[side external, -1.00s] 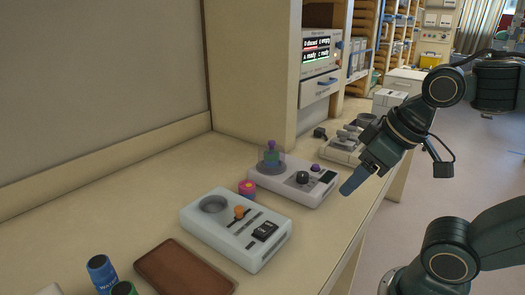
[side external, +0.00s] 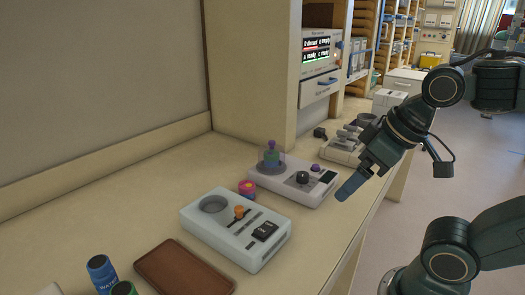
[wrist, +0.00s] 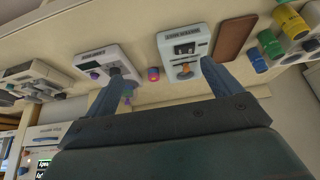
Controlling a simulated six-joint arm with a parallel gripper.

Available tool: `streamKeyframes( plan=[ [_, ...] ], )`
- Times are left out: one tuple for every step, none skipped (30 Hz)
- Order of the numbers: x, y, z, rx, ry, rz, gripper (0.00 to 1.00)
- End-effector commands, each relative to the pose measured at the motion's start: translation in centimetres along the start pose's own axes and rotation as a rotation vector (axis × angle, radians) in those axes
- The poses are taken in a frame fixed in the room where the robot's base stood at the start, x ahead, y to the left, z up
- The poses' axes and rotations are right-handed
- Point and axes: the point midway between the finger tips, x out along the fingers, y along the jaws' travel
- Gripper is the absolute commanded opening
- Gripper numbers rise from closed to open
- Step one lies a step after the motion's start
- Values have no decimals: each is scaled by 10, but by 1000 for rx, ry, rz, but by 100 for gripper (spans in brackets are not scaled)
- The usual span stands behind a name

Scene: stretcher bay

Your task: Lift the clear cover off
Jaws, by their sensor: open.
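The clear cover (side external: 268,161) is a see-through dome with a green-and-purple piece under it. It stands at the left end of a white device (side external: 310,183) with a black knob and a purple button. My gripper (side external: 346,190) is in front and to the right of that device, above the bench edge, apart from the cover. In the wrist view its two fingers (wrist: 160,78) are spread wide with nothing between them touching. The device (wrist: 108,64) shows behind the left finger there, and the cover is mostly hidden by that finger.
A second white device (side external: 236,229) with an orange knob is nearer the camera. A brown tray (side external: 184,268) and cans (side external: 101,271) lie at the near end. More equipment (side external: 343,148) stands farther back.

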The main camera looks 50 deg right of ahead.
Motion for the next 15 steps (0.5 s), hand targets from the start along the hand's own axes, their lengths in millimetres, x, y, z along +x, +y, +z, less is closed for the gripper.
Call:
streamKeyframes(
  plan=[
    [0,0,0,0,0,0,100],
    [0,0,0,0,0,0,100],
    [0,0,0,0,0,0,100],
    [0,0,0,0,0,0,100],
    [0,0,0,0,0,0,100],
    [0,0,0,0,0,0,100],
    [0,0,0,0,0,0,100],
    [0,0,0,1,0,0,100],
    [0,0,-1,4,-1,0,100],
    [0,0,-2,7,-2,1,100],
    [-1,0,-3,12,-3,1,100],
    [-1,1,-6,20,-5,2,100],
    [-2,1,-8,29,-8,4,100],
    [-2,2,-10,39,-12,5,100],
    [-3,3,-14,57,-17,7,100]
  ],
)
